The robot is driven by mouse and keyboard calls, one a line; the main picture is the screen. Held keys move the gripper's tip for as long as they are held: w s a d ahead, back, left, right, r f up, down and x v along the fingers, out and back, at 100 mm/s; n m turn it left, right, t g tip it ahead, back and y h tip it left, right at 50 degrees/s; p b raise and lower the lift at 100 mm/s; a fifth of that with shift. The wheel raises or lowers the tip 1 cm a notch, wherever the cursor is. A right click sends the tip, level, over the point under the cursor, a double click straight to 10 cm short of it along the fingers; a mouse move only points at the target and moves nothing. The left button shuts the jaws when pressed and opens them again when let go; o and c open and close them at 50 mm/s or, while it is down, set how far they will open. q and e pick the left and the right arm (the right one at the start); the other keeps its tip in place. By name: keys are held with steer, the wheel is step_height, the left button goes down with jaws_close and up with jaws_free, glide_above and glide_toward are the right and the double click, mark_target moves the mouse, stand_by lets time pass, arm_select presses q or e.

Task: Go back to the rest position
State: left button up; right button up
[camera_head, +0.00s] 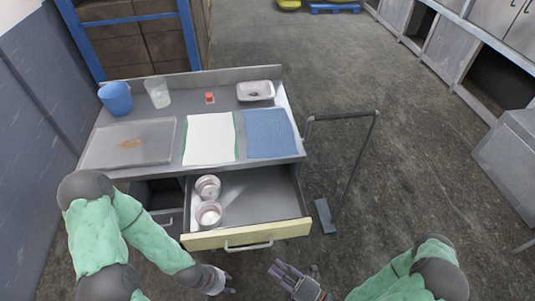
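My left gripper (226,283) hangs in front of the open drawer, near its lower left corner; its two fingertips look apart with nothing between them. My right gripper (278,267) is below and right of the drawer handle, pointing up and left; its fingers look parted and empty. Both grippers appear clear of the drawer. Two round metal pans (208,187) (209,214) stand on the left side inside the drawer (262,191), one behind the other.
The workbench (160,185) bears a blue bucket (116,98), a clear container (158,92), a red item (210,98), a metal tray (256,90), a stained board (120,143), a white sheet (209,138) and a blue cloth (270,133). A metal stand (345,115) is right of it. Floor (420,160) further right is clear.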

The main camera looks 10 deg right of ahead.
steer(key=s+a+f+n+g+y, duration=0.1)
steer(key=s+a+f+n+g, duration=0.1)
steer(key=s+n+g, duration=0.5)
steer(key=s+a+f+n+g, duration=0.2)
steer(key=s+a+n+g, duration=0.15)
steer(key=n+g, duration=0.7)
steer(key=s+d+f+n+g+h, duration=0.15)
steer(key=d+f+n+h, duration=0.45)
steer(key=n, duration=0.6)
steer(key=w+r+n+t+h, duration=0.1)
steer(key=w+n+t+h, duration=0.3)
steer(key=w+n, duration=0.7)
steer(key=shift+w+d+r+t+h, duration=0.35)
steer(key=shift+w+t, duration=0.2)
steer(key=shift+t, duration=0.25)
stand_by(0.7)
